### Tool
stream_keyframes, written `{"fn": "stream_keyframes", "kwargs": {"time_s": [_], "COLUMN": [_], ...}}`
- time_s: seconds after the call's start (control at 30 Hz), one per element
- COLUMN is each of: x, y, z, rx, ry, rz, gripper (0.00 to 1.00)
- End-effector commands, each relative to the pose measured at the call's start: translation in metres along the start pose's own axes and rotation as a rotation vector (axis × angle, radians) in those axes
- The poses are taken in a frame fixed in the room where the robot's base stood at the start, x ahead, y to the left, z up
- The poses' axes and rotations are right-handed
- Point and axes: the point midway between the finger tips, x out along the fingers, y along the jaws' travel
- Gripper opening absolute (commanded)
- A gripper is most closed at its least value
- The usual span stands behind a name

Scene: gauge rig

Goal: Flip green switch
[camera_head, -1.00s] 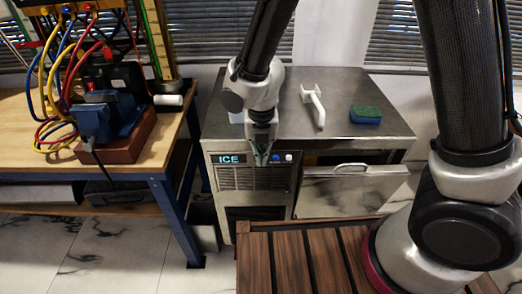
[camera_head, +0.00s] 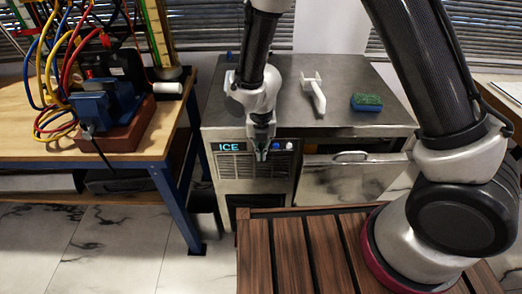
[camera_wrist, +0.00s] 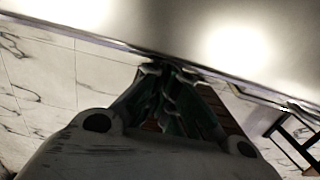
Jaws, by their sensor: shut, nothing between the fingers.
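The ice machine (camera_head: 231,166) has a front panel with a lit ICE display (camera_head: 229,147). A blue switch (camera_head: 276,146) and a pale one (camera_head: 289,146) sit to the right of the display. My gripper (camera_head: 262,156) points down in front of the panel, between the display and the blue switch. It is shut and empty, and its tips look dark green. I cannot make out a separate green switch; my gripper covers that part of the panel. In the wrist view, my closed fingers (camera_wrist: 165,98) lie close to the metal edge, and no switch shows.
A white scoop-like tool (camera_head: 314,94) and a green-and-blue sponge (camera_head: 366,102) lie on the machine's steel top. The handled metal door (camera_head: 350,178) is to the right. A workbench (camera_head: 30,130) with a blue vise (camera_head: 100,103) and cables stands at left.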

Motion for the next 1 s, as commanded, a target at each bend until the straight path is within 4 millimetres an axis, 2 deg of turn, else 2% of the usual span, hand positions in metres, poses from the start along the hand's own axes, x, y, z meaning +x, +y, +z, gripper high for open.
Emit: {"fn": "stream_keyframes", "kwargs": {"time_s": [0.13, 0.23, 0.53, 1.0], "x": [0.008, 0.015, 0.013, -0.002], "y": [-0.001, 0.000, 0.000, 0.000], "z": [0.005, 0.002, 0.002, 0.003], "rx": [0.001, 0.000, 0.000, 0.000], "ry": [0.001, 0.001, 0.000, 0.000], "rz": [-0.002, -0.001, 0.000, -0.001], "gripper": [0.00, 0.00, 0.00, 0.00]}}
